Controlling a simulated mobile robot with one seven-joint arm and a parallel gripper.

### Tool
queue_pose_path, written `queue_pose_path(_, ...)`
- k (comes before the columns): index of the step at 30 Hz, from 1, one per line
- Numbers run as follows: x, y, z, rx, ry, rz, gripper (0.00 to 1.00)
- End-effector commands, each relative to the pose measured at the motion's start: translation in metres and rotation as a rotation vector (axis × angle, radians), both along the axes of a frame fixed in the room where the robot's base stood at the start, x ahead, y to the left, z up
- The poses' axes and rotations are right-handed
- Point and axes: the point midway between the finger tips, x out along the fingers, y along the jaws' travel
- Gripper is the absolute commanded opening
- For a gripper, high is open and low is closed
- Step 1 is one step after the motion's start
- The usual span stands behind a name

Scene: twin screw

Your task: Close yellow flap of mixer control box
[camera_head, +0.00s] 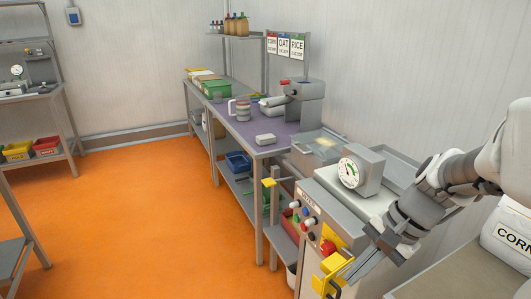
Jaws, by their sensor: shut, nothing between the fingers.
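The mixer control box (322,222) is a grey box at the lower right with several coloured knobs and buttons on its sloped front. A red round button (328,247) sits at its near end. The yellow flap (330,266) stands out from the front near that button. My gripper (353,272) reaches in from the right, pointing down and left, shut and empty. Its fingertips are just right of the yellow flap in the picture. I cannot tell whether they touch it. The fingers cover part of the box's near end.
A dial gauge (351,173) stands above the box, close to my arm. A yellow-topped post (268,183) stands left of the box. A purple-topped bench (255,130) with a mug and machine lies behind. A white CORN bag (510,235) is at right. The orange floor at left is clear.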

Motion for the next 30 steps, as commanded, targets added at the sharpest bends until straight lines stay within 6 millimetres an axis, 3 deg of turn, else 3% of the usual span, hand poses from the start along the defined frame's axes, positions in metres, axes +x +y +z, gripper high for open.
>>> queue_pose_path(1,0.006,-0.016,-0.018,0.049,0.043,-0.097,0.0)
queue_pose_path(9,0.025,-0.097,-0.079,0.303,0.219,-0.584,0.0)
queue_pose_path(15,0.025,-0.144,-0.113,0.428,0.291,-0.819,0.0)
queue_pose_path(22,0.026,-0.156,-0.126,0.469,0.311,-0.893,0.0)
queue_pose_path(30,0.039,-0.127,-0.16,0.468,0.314,-0.886,0.0)
